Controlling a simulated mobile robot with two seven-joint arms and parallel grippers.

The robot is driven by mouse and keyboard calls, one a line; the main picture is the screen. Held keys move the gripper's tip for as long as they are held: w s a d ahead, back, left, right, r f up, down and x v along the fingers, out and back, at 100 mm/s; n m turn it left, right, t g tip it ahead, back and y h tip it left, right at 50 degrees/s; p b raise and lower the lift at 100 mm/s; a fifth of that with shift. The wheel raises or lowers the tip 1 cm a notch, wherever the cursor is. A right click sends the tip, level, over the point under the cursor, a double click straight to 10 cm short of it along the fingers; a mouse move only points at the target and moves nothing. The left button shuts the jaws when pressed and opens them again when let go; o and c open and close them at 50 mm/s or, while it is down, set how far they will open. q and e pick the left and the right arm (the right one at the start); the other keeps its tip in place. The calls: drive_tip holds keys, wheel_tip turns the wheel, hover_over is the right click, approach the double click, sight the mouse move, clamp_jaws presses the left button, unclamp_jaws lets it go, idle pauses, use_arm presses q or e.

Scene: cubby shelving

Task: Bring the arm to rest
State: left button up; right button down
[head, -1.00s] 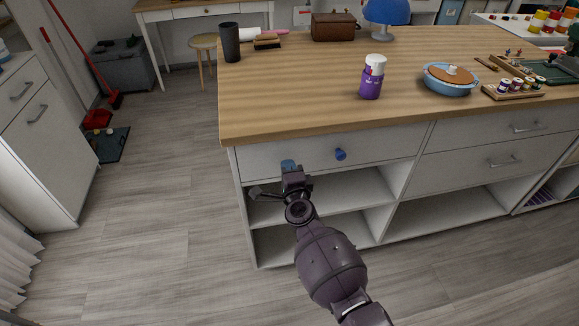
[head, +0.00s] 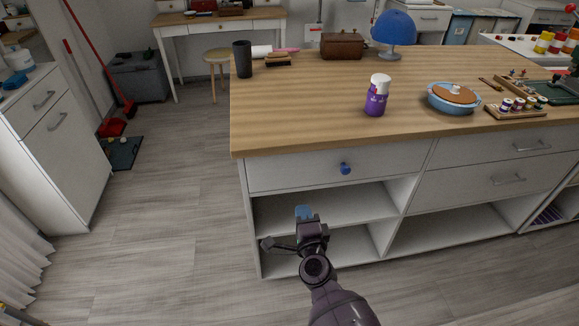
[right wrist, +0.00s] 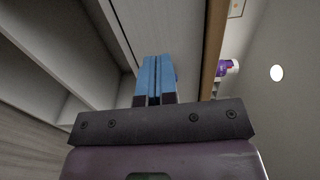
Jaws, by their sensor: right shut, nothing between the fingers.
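My right gripper (head: 304,212) shows in the head view in front of the island's open cubbies, below the drawer with the blue knob. Its blue fingers are shut with nothing between them. They also show pressed together in the right wrist view (right wrist: 155,80), pointing up past the island's front. My right arm comes in from the bottom of the head view. My left gripper is not in view.
The wooden-topped island (head: 300,135) has a drawer with a blue knob (head: 345,169) and open cubbies. A purple bottle (head: 376,100), a blue dish with a lid (head: 453,98) and a black cup (head: 243,60) stand on top. The floor (head: 160,230) at left is clear.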

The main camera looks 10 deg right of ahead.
drive_tip(key=s+d+f+n+g+p, duration=0.1)
drive_tip(key=s+d+n, duration=0.4)
drive_tip(key=s, duration=0.5)
drive_tip(key=s+d+f+n+g+p, duration=0.1)
drive_tip(key=s+d+n+g, duration=0.2)
drive_tip(key=s+d+n, duration=0.3)
drive_tip(key=s+d+f+n+g+p, duration=0.1)
drive_tip(key=s+d+n, duration=0.5)
drive_tip(key=s, duration=0.8)
drive_tip(key=shift+s+d+f+n+g+h, duration=0.15)
drive_tip(key=shift+s+f+n+g+h, duration=0.15)
drive_tip(key=shift+f+n+g, duration=0.45)
drive_tip(key=shift+r+g, duration=0.2)
drive_tip(key=shift+g, duration=0.05)
